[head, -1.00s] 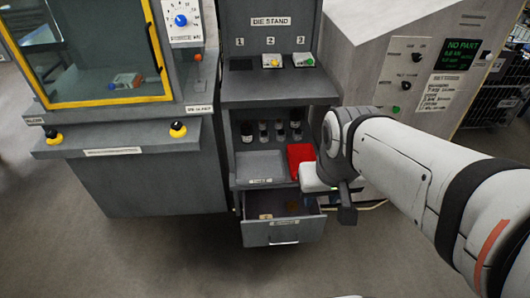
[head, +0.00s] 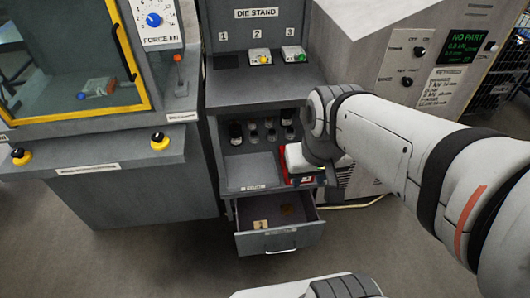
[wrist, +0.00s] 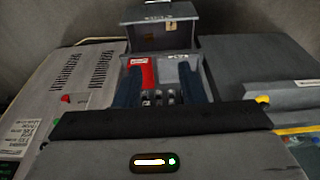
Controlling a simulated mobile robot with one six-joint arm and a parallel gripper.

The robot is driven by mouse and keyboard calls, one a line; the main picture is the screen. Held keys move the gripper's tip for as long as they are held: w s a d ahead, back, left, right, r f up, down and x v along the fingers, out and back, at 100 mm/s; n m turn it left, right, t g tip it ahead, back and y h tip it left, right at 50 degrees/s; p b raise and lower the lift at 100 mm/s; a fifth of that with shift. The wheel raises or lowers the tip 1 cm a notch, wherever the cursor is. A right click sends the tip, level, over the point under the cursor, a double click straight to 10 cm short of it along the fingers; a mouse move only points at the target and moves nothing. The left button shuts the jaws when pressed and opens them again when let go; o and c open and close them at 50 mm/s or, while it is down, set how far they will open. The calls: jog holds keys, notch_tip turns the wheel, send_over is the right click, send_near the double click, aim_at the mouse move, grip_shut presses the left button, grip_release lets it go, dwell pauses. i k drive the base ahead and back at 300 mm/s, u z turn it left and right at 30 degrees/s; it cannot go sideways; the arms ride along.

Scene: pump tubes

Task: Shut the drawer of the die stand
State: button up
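The die stand (head: 262,90) is a grey cabinet in the middle of the head view. Its bottom drawer (head: 279,242) is pulled out, with a light handle on its front and a small tan label inside. In the wrist view the open drawer (wrist: 160,40) is at the top, beyond the shelf. My gripper (wrist: 160,82) shows two dark blue fingers spread apart with nothing held between them. In the head view my white wrist is by the right of the stand's lower shelf, above the drawer; the fingers are mostly hidden there.
A press with a yellow-framed window (head: 70,65) stands left. A grey machine with a display (head: 464,43) stands right. The floor before the drawer is clear.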

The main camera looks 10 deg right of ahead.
aim_at(303, 227)
jog(key=z, duration=0.35)
jog(key=k, duration=1.4)
jog(key=u, duration=0.3)
jog(key=i, duration=1)
jog(key=u, duration=0.05)
